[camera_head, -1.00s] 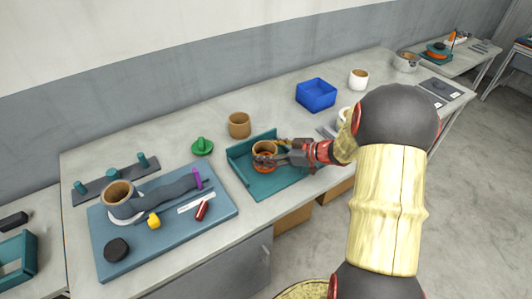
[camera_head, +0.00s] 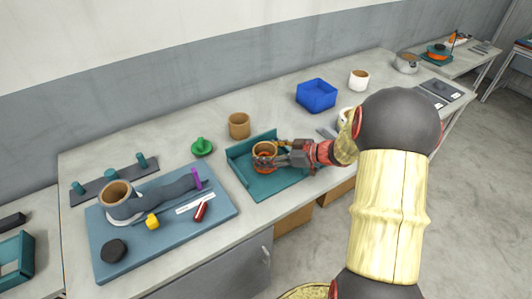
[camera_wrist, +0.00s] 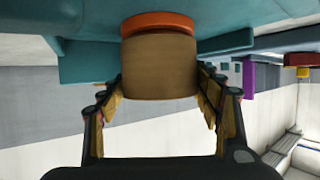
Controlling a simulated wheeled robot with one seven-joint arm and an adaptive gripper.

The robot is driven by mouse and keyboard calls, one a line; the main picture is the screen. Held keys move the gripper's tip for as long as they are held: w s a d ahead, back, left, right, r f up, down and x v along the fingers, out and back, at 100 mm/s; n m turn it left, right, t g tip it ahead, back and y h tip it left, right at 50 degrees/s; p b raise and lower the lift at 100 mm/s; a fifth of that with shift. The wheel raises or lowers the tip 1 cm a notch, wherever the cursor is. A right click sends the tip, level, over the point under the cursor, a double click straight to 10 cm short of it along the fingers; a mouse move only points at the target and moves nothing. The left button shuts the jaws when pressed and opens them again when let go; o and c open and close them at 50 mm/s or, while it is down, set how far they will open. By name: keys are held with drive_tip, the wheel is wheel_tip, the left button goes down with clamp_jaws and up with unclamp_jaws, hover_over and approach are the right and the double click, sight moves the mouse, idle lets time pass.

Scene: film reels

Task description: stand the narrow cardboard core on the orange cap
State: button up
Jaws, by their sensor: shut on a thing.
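The narrow cardboard core (camera_head: 264,149) is a short brown tube, upright over the orange cap (camera_head: 262,167) in the teal tray (camera_head: 245,175). In the wrist view the core (camera_wrist: 160,68) sits between the fingers, with its end against the orange cap (camera_wrist: 158,21); whether it rests fully on it I cannot tell. The wrist picture appears upside down, with the tray (camera_wrist: 85,62) at the top. My gripper (camera_head: 268,155) reaches in from the right and is shut on the core. Its fingers hide part of the core and cap.
Left of the tray is a blue mat (camera_head: 140,255) with a wider brown core (camera_head: 116,194), a black disc and small items. Behind stand another brown core (camera_head: 239,126) and a green piece (camera_head: 202,147). A blue bin (camera_head: 316,96) is at back right.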

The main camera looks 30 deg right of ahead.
drive_tip(key=shift+f+b, duration=0.4)
drive_tip(key=shift+b, duration=0.1)
drive_tip(key=o, duration=0.7)
drive_tip(key=shift+o, duration=0.2)
drive_tip(key=shift+s+d+r, duration=0.1)
drive_tip(key=b+v, duration=0.2)
drive_tip(key=v, duration=0.8)
drive_tip(key=shift+s+d, duration=0.2)
drive_tip(key=shift+s, duration=0.1)
drive_tip(key=shift+r, duration=0.1)
idle(0.3)
